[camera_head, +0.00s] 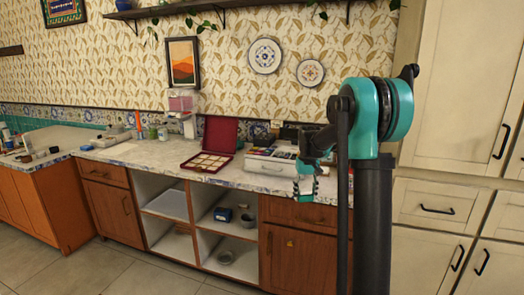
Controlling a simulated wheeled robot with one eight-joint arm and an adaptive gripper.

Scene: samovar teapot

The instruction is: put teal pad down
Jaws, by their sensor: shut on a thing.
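My gripper (304,188) hangs at the end of my arm, right of the middle of the view. Teal shows at the fingers, but the teal pad's outline is too small to separate from the gripper's own teal parts. The marble-topped counter (150,152) runs behind the gripper. I cannot tell how far the gripper is from the counter.
An open dark red box (219,135) with a pale divided inside stands on the counter left of the gripper. A white box (268,168) with dark contents stands behind the gripper. Open shelves below hold a blue box (222,214) and bowls. Bare counter lies left of the red box.

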